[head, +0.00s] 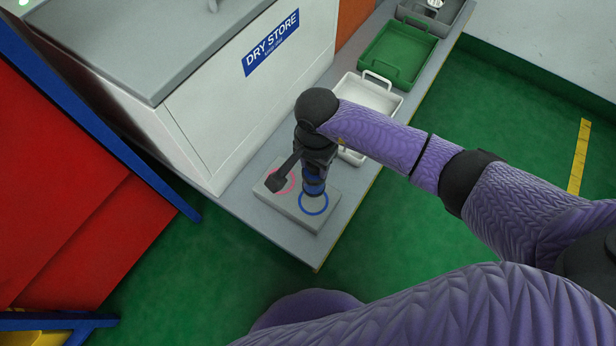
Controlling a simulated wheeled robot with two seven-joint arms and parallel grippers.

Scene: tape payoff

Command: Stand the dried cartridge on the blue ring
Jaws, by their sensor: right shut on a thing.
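My right gripper (315,168) points down over the grey plate (300,219) at the near end of the bench. It is shut on the dark cartridge with blue bands (314,186), whose upper part the gripper hides. The cartridge looks upright. Its lower end overlaps the far part of the blue ring (314,213) in the picture; I cannot tell whether it touches the plate. A red-pink ring (291,184) lies left of the blue one, partly covered by a dark arm-like part by my gripper. My left gripper is out of view.
The white dry store cabinet (235,105) stands close along the left of the bench (345,209). A white tray (384,99), a green tray (373,58) and a grey bin (458,13) line the bench farther back. Green floor is open to the right.

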